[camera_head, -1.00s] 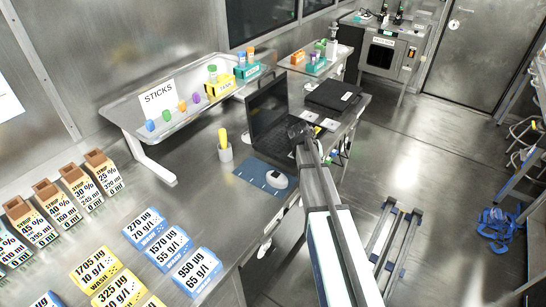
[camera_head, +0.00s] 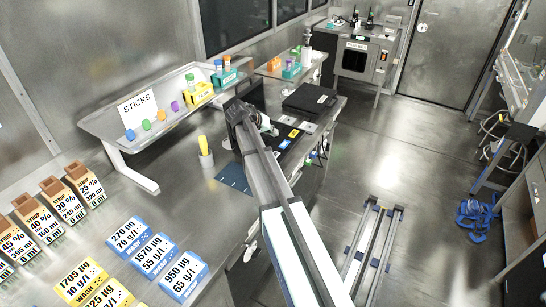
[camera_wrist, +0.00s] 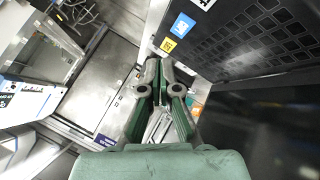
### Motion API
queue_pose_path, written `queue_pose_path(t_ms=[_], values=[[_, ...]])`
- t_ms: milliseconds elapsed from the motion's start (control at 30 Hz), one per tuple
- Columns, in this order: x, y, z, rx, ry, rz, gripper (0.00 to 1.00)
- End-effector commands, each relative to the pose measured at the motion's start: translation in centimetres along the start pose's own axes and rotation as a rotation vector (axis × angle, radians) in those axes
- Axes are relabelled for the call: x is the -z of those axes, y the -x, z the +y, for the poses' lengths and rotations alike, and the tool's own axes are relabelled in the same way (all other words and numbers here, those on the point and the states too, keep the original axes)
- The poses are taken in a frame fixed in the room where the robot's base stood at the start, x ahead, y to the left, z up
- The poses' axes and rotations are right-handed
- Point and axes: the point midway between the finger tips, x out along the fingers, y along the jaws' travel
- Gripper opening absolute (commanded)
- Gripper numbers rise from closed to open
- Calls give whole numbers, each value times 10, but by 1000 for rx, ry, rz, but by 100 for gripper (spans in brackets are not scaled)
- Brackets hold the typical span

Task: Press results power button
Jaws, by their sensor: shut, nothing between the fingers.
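A black laptop (camera_head: 250,97) stands on the steel bench, mostly hidden behind my arm in the head view. In the wrist view its dark keyboard (camera_wrist: 255,40) fills the upper right, with a dark surface below it. A blue square (camera_wrist: 183,24) and a yellow square (camera_wrist: 168,45) lie beside the keyboard; the head view also shows blue (camera_head: 284,144) and yellow (camera_head: 294,133) squares. I cannot pick out a results power button. My gripper (camera_head: 238,108) is over the laptop area; its green fingers (camera_wrist: 161,68) are shut and empty. I cannot tell whether they touch anything.
A black case (camera_head: 310,99) lies at the bench's far end. Boxes (camera_head: 152,255) fill the near bench.

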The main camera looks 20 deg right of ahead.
Motion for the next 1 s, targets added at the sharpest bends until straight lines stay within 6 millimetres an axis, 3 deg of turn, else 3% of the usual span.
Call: queue_pose_path(t_ms=[267,800,1000], values=[[-5,-7,-5,0,1,-1,0],[-38,-52,-38,1,1,-1,0],[-44,-61,-44,1,1,0,0]])
